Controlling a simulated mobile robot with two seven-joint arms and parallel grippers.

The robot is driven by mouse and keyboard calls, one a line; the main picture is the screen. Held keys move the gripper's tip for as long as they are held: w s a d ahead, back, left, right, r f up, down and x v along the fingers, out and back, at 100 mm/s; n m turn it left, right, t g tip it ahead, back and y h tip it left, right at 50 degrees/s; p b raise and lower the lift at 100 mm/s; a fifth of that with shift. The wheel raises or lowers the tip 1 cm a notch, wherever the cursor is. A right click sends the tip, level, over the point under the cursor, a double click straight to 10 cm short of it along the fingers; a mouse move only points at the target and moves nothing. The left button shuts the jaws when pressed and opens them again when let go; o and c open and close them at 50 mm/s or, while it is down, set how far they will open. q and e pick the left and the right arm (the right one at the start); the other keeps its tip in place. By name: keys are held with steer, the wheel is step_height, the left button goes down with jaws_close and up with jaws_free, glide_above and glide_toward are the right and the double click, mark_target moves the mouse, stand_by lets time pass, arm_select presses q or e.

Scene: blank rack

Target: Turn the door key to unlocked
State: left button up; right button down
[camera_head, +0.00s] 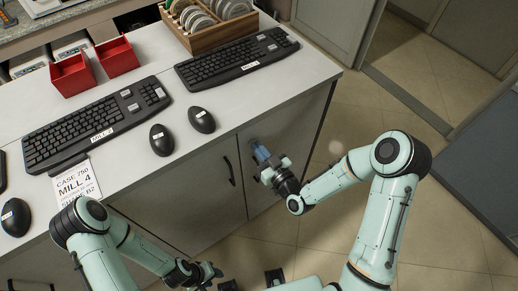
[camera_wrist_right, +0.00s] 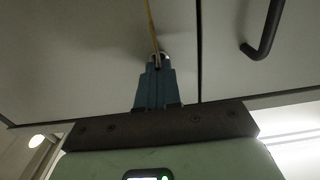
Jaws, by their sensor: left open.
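My right gripper (camera_head: 259,152) is at the front of the grey cabinet door (camera_head: 268,191). Its blue fingers (camera_wrist_right: 155,85) are close together in the right wrist view, pointing at the door face. A small shiny metal piece, seemingly the door key (camera_wrist_right: 161,56), shows between their tips. The key's turn angle and the lock behind it are hidden. My left gripper (camera_head: 212,272) is open and empty, low in front of the cabinet, apart from the door.
A thin yellow strip (camera_wrist_right: 151,22) runs up from the fingertips. A dark door handle (camera_head: 230,171) is to the left in the head view. The worktop (camera_head: 200,88) above holds keyboards, mice, red bins (camera_head: 72,76) and a wooden rack (camera_head: 215,32). Tiled floor is clear to the right.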

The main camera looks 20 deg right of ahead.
arm_select(q)
steer(key=s+f+b, duration=0.3)
steer(key=f+b, duration=0.5)
steer(key=shift+s+f+g, duration=0.3)
steer(key=shift+f, duration=0.1)
arm_select(e)
steer(key=shift+w+d+m, duration=0.1)
steer(key=shift+m, duration=4.35)
steer(key=shift+w+d+m, duration=0.1)
steer(key=shift+m, duration=4.35)
steer(key=c, duration=1.3)
jaws_free()
steer(key=shift+c, duration=0.2)
steer(key=shift+f, duration=0.15)
